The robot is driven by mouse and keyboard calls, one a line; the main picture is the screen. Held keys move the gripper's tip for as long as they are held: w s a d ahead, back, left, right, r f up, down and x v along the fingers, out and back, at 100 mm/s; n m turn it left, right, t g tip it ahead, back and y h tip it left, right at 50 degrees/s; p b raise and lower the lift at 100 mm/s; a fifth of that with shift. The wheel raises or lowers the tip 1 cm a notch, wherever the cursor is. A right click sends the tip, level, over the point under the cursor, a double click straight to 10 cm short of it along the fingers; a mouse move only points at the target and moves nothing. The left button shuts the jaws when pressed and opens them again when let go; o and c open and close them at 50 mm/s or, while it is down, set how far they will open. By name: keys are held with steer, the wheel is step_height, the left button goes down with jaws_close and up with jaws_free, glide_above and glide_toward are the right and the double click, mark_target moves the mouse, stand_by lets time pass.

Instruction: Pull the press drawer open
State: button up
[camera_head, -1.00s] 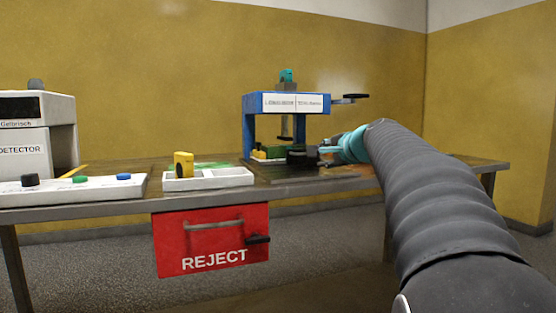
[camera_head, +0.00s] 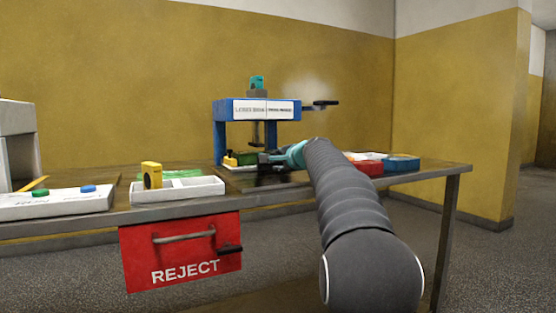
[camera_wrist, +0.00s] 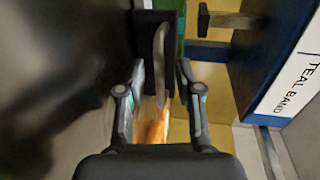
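The press is a blue frame (camera_head: 221,140) with white labels, standing on the table in the head view. In the wrist view, its blue side and a label reading "TEAL BAND" (camera_wrist: 300,85) show at the right. A dark drawer front with a grey curved bar handle (camera_wrist: 160,60) shows at the top middle of the wrist view. My gripper (camera_wrist: 162,72) is open, with one finger on each side of the handle and gaps visible. In the head view, my gripper (camera_head: 284,158) is at the press's lower front right, partly hidden by my arm; contact there is unclear.
A red drawer marked REJECT (camera_head: 180,252) hangs under the table. A white divided tray (camera_head: 207,188) with a yellow piece (camera_head: 151,175) stands left of the press. Red (camera_head: 366,168) and blue (camera_head: 403,163) bins stand right of my arm. A lever (camera_head: 322,103) sticks out right of the press.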

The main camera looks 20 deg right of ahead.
steer(key=shift+w+f, duration=0.15)
steer(key=shift+w, duration=0.45)
jaws_close()
